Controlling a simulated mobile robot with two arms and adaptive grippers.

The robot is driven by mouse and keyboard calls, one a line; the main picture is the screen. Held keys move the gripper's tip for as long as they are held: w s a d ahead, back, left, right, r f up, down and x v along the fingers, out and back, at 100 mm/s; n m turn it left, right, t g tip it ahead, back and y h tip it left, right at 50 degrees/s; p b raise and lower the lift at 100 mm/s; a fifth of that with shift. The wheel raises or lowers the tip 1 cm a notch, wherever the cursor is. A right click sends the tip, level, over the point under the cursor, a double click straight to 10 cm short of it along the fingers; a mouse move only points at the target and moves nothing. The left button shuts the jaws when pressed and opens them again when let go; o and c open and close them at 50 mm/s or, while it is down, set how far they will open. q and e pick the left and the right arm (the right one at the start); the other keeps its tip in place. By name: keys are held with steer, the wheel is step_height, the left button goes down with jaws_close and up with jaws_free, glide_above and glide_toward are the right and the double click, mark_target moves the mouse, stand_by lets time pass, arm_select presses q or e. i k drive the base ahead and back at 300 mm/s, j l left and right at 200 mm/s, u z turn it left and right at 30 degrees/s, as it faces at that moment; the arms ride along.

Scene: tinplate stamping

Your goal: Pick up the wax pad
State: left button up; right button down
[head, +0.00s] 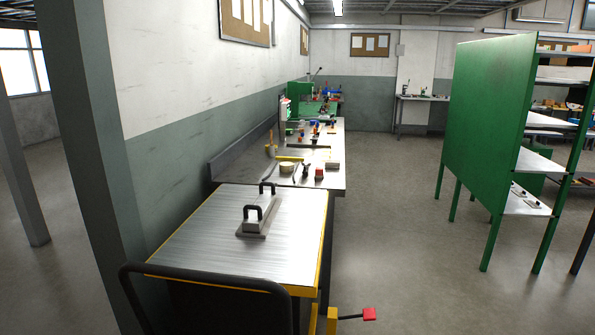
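I cannot tell for certain which thing is the wax pad. Several small things lie on the long metal workbench (334,184) along the left wall. Near its front end are a small pale yellowish piece (287,168), a small red-topped piece (319,173) and a small tan block (332,165). They are too small to make out clearly. Neither of my grippers is in view.
A cart (190,245) with a metal top, yellow edges and black push bar stands before the workbench. A grey block with two black handles (251,229) sits on it. A green shelving rack (485,120) stands at right. The floor between (390,215) is clear.

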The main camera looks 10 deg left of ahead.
mark_target(319, 174)
steer(key=i+l+z, duration=1)
steer(key=i+z, duration=0.2)
steer(key=i, duration=0.3)
steer(key=i+u, duration=0.3)
steer(key=i, duration=0.25)
steer(key=i+l+u, duration=0.1)
steer(key=i+u, duration=0.2)
steer(key=i, duration=0.2)
steer(key=i+l+u, duration=0.3)
steer(key=i, duration=0.2)
steer(key=i+j, duration=0.05)
